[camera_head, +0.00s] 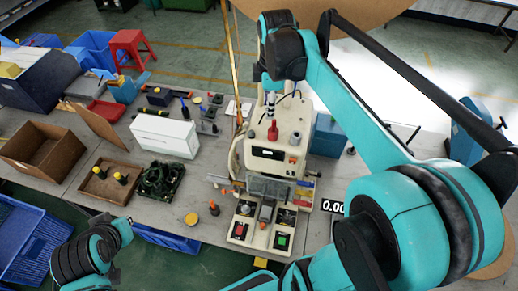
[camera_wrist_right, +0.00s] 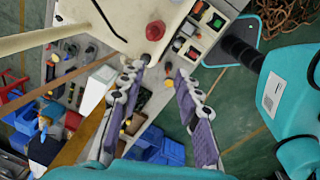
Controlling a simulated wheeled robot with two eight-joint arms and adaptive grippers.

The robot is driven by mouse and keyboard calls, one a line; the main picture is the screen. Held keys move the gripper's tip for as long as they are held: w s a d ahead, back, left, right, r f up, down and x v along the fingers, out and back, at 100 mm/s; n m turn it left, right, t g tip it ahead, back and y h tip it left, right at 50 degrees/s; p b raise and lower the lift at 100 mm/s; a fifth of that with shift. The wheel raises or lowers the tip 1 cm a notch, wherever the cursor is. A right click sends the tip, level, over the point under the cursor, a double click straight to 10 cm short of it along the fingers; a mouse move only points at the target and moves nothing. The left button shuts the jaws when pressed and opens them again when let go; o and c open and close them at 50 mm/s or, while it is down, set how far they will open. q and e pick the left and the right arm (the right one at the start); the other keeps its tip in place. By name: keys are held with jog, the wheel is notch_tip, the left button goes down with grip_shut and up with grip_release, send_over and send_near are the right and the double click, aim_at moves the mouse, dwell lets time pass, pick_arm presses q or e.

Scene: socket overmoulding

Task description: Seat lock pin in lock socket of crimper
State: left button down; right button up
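The crimper (camera_head: 268,165) is a tall beige machine at the middle of the table in the head view. A red knob (camera_head: 272,132) stands on its front; it also shows ahead of my fingers in the wrist view (camera_wrist_right: 155,30). My right gripper (camera_wrist_right: 158,72) is open, with its two padded fingers spread and nothing visible between them. In the head view my right gripper (camera_head: 270,88) is above the crimper, partly hidden by the wrist. I cannot identify the lock pin or the lock socket for certain. A small orange piece (camera_head: 214,207) stands left of the crimper. My left gripper is not visible.
A white box (camera_head: 164,136), a brown tray (camera_head: 82,187) and a dark green fixture (camera_head: 160,180) stand left of the crimper. A yellow-topped piece (camera_head: 192,219) is near the front edge. A thin pole (camera_head: 231,60) rises beside the crimper. Blue crates (camera_head: 30,243) stand at lower left.

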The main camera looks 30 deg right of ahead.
jog(key=s+a+f+m+t, duration=0.5)
jog(key=s+a+f+m, duration=0.3)
jog(key=s+a+m, duration=0.2)
jog(key=s+m, duration=0.2)
jog(key=m, duration=0.1)
jog(key=shift+s+a+f+m+t, duration=0.2)
jog(key=shift+s+a+m+t, duration=0.1)
jog(key=shift+t, duration=0.1)
jog(key=shift+s, duration=0.1)
